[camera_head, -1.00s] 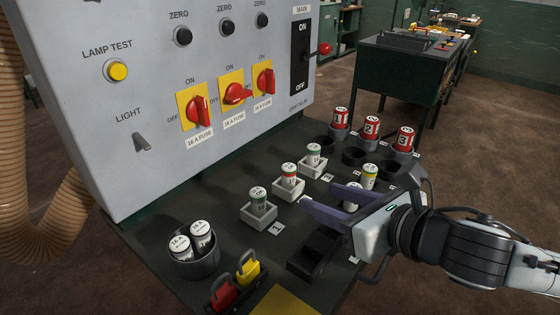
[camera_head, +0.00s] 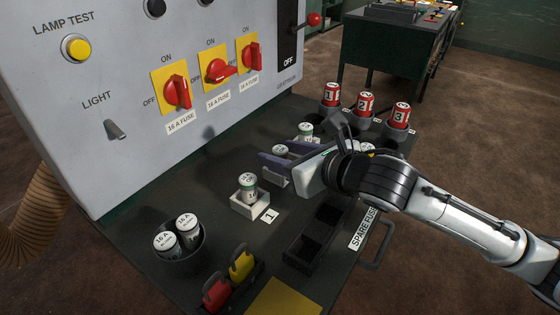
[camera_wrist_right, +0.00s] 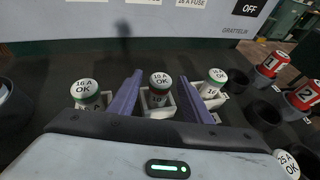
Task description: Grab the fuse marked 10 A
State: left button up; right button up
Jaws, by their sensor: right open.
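The fuse whose top seems to read 10 A OK (camera_wrist_right: 160,80), white with a reddish-brown band, stands upright in a white square holder in the middle of the right wrist view. In the head view its top (camera_head: 281,150) shows beside my fingers. My right gripper (camera_wrist_right: 159,92) is open, with one purple finger on each side of this fuse; I cannot tell whether they touch it. A 16 A OK fuse (camera_wrist_right: 85,90) with a green band stands left of the fingers. Another fuse (camera_wrist_right: 216,78) stands to the right, its small label hard to read. My left gripper is not in view.
A round cup (camera_head: 180,250) with two 16 A fuses stands at the front left. Red and yellow padlocks (camera_head: 242,262) are near the front edge. Red numbered fuses (camera_head: 365,103) stand at the back right. The control panel (camera_head: 130,130) rises behind the bench.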

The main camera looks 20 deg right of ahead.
jog(key=shift+w+a+f, duration=0.15)
jog(key=shift+w+f, duration=0.05)
jog(key=shift+w, duration=0.25)
jog(key=c, duration=1.1)
grip_shut()
jog(key=shift+r, duration=0.15)
